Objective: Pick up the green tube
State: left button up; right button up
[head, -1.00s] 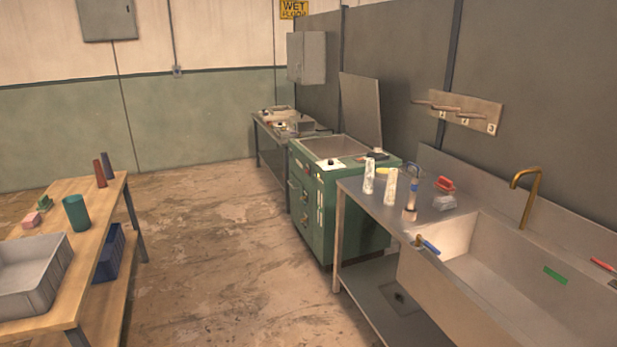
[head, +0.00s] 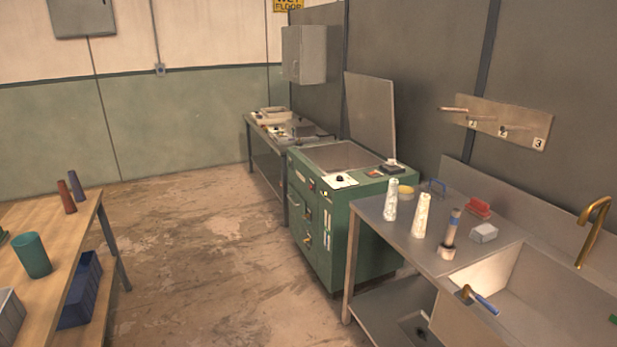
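A teal-green, open-topped cylinder (head: 32,255) stands upright on the wooden table (head: 62,222) at the left. It is the only green tube-like thing that I see. A brownish-red tube (head: 66,197) and a dark purple tube (head: 76,186) stand close together behind it, near the table's far corner. Neither of my grippers is in view.
A blue crate (head: 80,290) sits under the table. A grey bin (head: 8,315) is cut off at the left edge. Open floor (head: 190,240) lies between the table and the green machine (head: 335,225). The steel sink counter (head: 400,235) stands at the right.

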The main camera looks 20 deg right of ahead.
aim_at(389, 212)
jog(key=i, duration=1.65)
jog(key=i+j+z, duration=0.1)
jog(key=i, duration=1.6)
jog(key=z, duration=0.4)
jog(key=i+z, duration=0.1)
jog(key=z, duration=0.3)
jog(key=j+z, duration=0.15)
jog(key=z, duration=0.2)
jog(key=i+z, duration=0.1)
jog(key=z, duration=0.3)
